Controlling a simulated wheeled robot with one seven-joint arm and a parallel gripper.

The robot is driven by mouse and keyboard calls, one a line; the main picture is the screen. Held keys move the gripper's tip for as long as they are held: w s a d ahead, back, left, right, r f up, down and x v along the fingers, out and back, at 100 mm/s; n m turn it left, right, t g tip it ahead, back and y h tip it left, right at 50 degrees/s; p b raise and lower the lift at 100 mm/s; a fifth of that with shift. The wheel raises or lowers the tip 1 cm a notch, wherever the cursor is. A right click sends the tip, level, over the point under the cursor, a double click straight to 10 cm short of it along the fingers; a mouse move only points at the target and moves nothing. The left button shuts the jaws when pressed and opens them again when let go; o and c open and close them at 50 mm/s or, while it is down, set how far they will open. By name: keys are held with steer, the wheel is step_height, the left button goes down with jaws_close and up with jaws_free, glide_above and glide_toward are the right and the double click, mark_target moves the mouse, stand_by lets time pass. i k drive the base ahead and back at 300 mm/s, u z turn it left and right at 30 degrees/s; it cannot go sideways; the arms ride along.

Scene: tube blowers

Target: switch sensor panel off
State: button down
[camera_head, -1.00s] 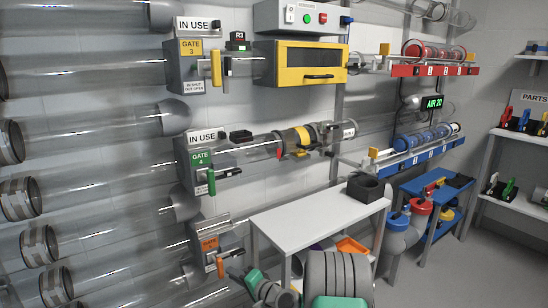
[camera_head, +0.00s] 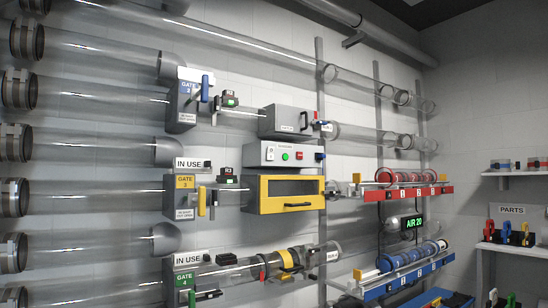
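No panel has a label I can read as "sensor panel". A light grey control panel (camera_head: 286,154) is on the wall above the yellow-framed box (camera_head: 292,194). Whether the panel is on or off cannot be told. My gripper is not in view.
Clear tubes run along the left wall with gate boxes: GATE 3 (camera_head: 185,196) with a yellow handle and GATE 4 (camera_head: 186,288) with a green one. Red (camera_head: 406,193) and blue (camera_head: 405,276) racks jut out to the right. A PARTS shelf (camera_head: 502,247) stands at the far right.

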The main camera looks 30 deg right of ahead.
mark_target(269, 151)
steer(key=k, duration=1.25)
steer(key=z, duration=1)
steer(key=i, duration=1.95)
steer(key=u, duration=1.05)
steer(key=i, duration=0.6)
steer(key=u, duration=0.55)
